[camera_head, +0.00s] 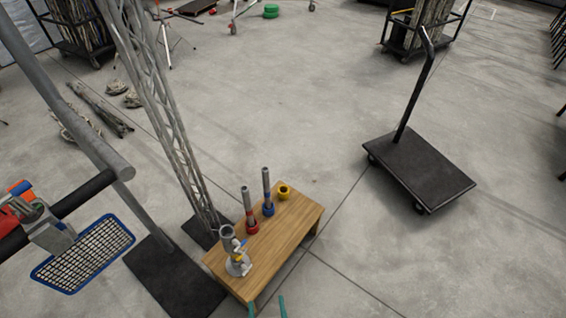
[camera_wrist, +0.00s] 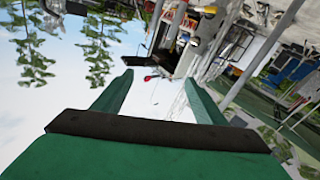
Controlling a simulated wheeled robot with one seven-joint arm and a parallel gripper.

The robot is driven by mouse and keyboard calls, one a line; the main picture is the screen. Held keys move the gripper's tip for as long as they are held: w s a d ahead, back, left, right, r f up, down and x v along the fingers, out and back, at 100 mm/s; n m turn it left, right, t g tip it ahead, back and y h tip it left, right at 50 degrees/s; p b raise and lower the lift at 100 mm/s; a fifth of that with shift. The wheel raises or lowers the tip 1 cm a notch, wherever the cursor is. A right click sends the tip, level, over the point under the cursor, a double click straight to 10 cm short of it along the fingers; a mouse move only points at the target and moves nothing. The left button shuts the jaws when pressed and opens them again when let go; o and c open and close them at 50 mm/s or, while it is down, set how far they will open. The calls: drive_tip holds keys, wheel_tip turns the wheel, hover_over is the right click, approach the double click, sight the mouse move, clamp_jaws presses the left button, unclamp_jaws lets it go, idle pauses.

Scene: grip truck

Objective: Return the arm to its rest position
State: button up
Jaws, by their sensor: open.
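My gripper (camera_head: 267,306) shows only as two green fingertips at the bottom edge of the head view, near the front edge of the low wooden table (camera_head: 292,230). The rest of my arm is out of that view. In the wrist view the two green fingers (camera_wrist: 157,77) stand wide apart with nothing between them. Behind them is a tilted view of sky, foliage and cluttered equipment, with no table in sight.
On the table stand a metal clamp fitting (camera_head: 236,262), a red-based post (camera_head: 250,221), a blue-based post (camera_head: 268,208) and a yellow ring (camera_head: 284,194). A lattice truss (camera_head: 165,110) rises at left. A black platform cart (camera_head: 430,172) stands right. Floor between is clear.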

drive_tip(key=s+d+r+m+g+h, duration=0.1)
drive_tip(key=s+d+r+m, duration=0.1)
drive_tip(key=s+r, duration=0.3)
drive_tip(key=s+d+r+m+g+h, duration=0.2)
drive_tip(key=s+r, duration=0.4)
drive_tip(key=r, duration=0.7)
drive_tip(key=shift+s+d, duration=0.2)
drive_tip(key=shift+d, duration=0.2)
